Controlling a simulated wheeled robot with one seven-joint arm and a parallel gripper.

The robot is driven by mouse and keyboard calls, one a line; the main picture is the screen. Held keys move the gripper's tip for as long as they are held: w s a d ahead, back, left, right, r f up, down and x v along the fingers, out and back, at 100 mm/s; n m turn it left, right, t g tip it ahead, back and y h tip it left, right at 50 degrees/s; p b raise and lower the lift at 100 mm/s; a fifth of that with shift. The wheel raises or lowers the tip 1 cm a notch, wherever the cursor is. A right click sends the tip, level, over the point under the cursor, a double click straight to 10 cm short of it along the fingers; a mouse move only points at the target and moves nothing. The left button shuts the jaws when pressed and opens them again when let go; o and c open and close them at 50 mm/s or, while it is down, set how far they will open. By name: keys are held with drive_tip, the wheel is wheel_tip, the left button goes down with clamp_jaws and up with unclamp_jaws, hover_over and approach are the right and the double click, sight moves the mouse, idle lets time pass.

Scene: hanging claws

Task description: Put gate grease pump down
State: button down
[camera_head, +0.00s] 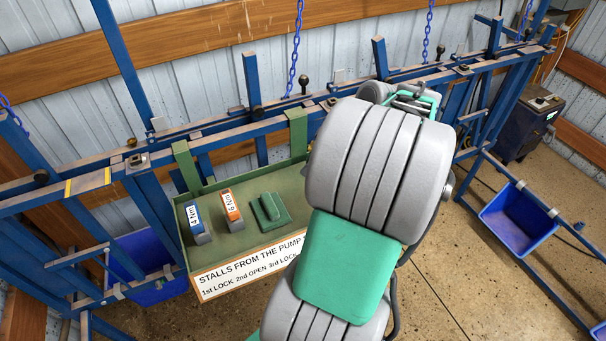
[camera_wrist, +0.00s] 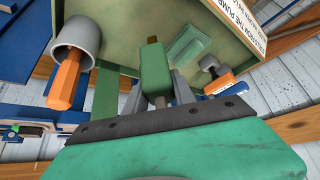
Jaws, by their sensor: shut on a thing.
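In the wrist view my gripper (camera_wrist: 161,84) is shut on a green block-like tool with a brass-coloured tip, which I take as the gate grease pump (camera_wrist: 155,69). It is held in front of the green tray (camera_wrist: 123,45); whether it touches the tray cannot be told. In the head view the tray (camera_head: 236,256) hangs on the blue frame, with a green base with a raised ridge (camera_head: 268,209) on its right side. That base also shows beyond the pump in the wrist view (camera_wrist: 187,48). In the head view my arm hides the pump and the gripper fingers.
A blue 4 Nm tool (camera_head: 198,224) and an orange 6 Nm tool (camera_head: 232,213) stand in the tray's left half. An orange handle in a grey cup (camera_wrist: 67,80) is close at left in the wrist view. Blue rails (camera_head: 232,133) run behind the tray. A blue bin (camera_head: 518,220) hangs at right.

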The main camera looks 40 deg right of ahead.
drive_tip(key=w+f, duration=0.1)
drive_tip(key=f, duration=0.1)
drive_tip(key=w+f+p, duration=0.1)
drive_tip(key=f, duration=0.2)
drive_tip(key=w+d+f+p, duration=0.1)
drive_tip(key=f, duration=0.1)
drive_tip(key=shift+w+f, duration=0.35)
drive_tip(key=shift+f+b, duration=0.35)
drive_tip(key=c, duration=1)
unclamp_jaws()
drive_tip(key=shift+r, duration=0.1)
drive_tip(key=shift+c, duration=0.2)
